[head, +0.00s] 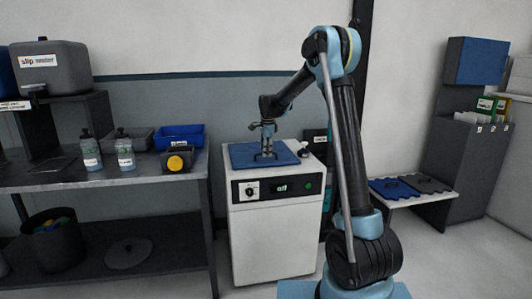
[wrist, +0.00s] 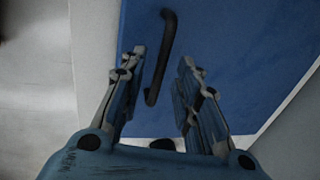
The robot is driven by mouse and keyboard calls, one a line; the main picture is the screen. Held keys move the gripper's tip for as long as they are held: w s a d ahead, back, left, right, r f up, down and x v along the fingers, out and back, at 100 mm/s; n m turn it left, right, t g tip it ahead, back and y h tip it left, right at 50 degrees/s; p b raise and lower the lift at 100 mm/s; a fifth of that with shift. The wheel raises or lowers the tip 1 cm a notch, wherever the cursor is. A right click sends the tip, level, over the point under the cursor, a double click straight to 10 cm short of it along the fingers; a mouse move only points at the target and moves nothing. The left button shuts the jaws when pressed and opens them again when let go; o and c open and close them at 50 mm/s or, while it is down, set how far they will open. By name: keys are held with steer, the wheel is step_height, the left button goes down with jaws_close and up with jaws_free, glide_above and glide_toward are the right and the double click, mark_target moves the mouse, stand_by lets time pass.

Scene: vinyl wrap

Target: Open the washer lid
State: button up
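The washer (head: 277,236) is a white box with a dark front panel, a dial and a green button. Its blue lid (head: 240,152) lies flat and shut on top. In the wrist view the blue lid (wrist: 245,50) fills the upper right, with a black bar handle (wrist: 167,45) on it. My gripper (head: 265,156) points down over the lid in the head view. In the wrist view my gripper (wrist: 162,62) is open, with the handle showing between its two fingers. I cannot tell whether the fingers reach down to the handle's height; neither appears closed on it.
A dark workbench (head: 110,180) stands left of the washer, with bottles, a blue bin (head: 180,137) and a yellow-ended item (head: 178,159). A small white object (head: 303,152) sits at the washer's right top edge. A low bench (head: 405,197) stands at right. Floor between is clear.

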steer(key=shift+f, duration=0.1)
jaws_close()
steer(key=shift+w, duration=0.1)
